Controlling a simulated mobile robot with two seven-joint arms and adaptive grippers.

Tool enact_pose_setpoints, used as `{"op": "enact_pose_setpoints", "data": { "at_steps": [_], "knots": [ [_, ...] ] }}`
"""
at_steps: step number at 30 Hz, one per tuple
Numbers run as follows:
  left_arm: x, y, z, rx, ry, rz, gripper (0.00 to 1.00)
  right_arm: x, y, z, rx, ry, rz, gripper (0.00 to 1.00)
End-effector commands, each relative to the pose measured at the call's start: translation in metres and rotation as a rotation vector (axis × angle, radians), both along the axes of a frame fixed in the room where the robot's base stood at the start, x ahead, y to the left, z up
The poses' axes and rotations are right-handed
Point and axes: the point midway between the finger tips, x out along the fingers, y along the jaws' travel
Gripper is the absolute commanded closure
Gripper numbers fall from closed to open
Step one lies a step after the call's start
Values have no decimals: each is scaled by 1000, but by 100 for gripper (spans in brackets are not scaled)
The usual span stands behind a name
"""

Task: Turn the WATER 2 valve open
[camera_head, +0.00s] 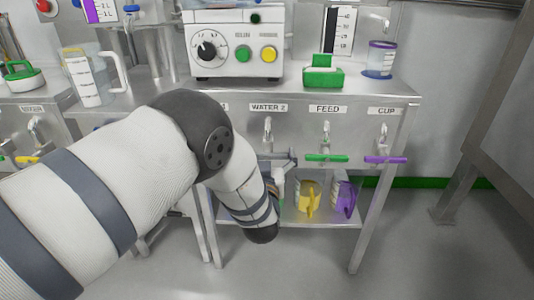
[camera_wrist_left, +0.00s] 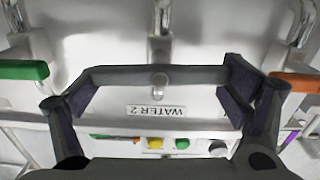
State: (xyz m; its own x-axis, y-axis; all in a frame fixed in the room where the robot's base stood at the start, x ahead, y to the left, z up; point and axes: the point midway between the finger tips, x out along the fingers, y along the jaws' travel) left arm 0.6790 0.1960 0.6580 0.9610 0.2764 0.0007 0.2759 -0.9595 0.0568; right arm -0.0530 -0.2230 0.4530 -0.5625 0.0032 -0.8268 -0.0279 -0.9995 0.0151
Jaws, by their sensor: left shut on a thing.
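The WATER 2 valve is a metal tap (camera_head: 267,130) under the WATER 2 label, in the middle of the steel bench front. In the left wrist view, which shows the label upside down, its dark grey bar handle (camera_wrist_left: 190,76) lies level across the picture. My left gripper (camera_wrist_left: 160,84) is shut on this handle, with one finger at each end of the bar. In the head view my left arm reaches down to the valve, and the gripper (camera_head: 284,164) is partly hidden behind my wrist. My right gripper is in neither view.
To the right are the FEED valve with a green handle (camera_head: 326,158) and the CUP valve with a purple handle (camera_head: 385,160). An orange handle (camera_wrist_left: 297,83) is close by in the wrist view. Yellow (camera_head: 307,196) and purple (camera_head: 344,194) items stand on the lower shelf.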

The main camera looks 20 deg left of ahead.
Motion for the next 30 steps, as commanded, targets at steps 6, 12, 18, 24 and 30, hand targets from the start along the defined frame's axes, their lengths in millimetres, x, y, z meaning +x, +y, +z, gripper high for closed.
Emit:
{"op": "enact_pose_setpoints", "data": {
  "at_steps": [6, 12, 18, 24, 30],
  "knots": [
    [-1, 2, 1, -142, -41, 3, 37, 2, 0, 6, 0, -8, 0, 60],
    [-1, 3, 0, -323, -91, 2, 37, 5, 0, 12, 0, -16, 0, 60],
    [-2, 4, -1, -507, -145, 3, 37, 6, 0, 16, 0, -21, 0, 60],
    [-2, 5, -3, -690, -195, 2, 37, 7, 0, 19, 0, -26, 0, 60],
    [-2, 6, -4, -873, -249, 2, 37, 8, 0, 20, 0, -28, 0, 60]
  ]
}}
